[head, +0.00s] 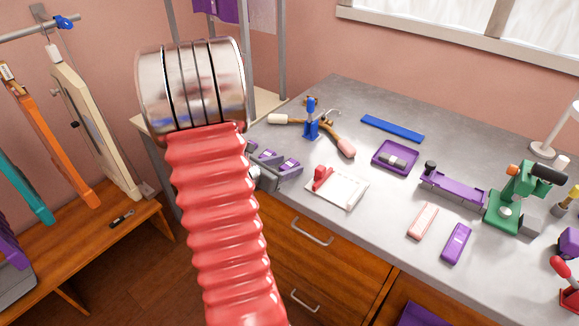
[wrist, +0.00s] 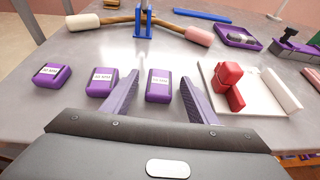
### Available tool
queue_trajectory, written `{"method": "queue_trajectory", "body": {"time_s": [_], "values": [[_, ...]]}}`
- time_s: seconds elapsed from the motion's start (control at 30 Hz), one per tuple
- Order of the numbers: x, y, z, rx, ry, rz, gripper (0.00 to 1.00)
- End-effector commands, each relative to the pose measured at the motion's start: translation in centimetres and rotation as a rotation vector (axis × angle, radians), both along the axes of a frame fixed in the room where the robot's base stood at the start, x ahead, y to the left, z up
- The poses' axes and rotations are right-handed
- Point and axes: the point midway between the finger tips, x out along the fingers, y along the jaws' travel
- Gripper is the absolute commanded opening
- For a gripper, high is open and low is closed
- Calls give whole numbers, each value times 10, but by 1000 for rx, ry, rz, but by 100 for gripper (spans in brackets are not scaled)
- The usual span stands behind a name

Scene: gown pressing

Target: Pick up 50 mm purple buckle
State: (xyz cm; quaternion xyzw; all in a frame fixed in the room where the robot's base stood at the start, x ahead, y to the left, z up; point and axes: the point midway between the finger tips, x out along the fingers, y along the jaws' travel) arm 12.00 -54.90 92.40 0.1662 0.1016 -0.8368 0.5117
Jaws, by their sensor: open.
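Three small purple buckles with white labels stand in a row in the wrist view: a left one (wrist: 51,76), a middle one (wrist: 102,82) and a right one (wrist: 159,86). The labels are small; the left one seems to read 50 MM or 30 MM, and I cannot tell surely which buckle is the 50 mm one. My gripper (wrist: 160,79) is open, its two purple fingers on either side of the right buckle, with a gap to each side. In the head view my arm hides part of the gripper and buckles.
A white board (wrist: 252,98) with a red tool (wrist: 228,85) lies close right of my gripper. Behind are mallets (head: 338,140) on a blue stand (head: 311,122), a blue strip (head: 392,129) and a purple tray (head: 395,157). A green press (head: 510,200) stands at right.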

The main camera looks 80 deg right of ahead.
Motion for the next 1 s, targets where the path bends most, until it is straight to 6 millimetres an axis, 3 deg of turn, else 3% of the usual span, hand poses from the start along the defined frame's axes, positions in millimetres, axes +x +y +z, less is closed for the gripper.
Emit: {"method": "queue_trajectory", "body": {"time_s": [0.4,1.0], "values": [[0,1,0,1,0,0,52],[1,1,0,0,0,0,10]]}}
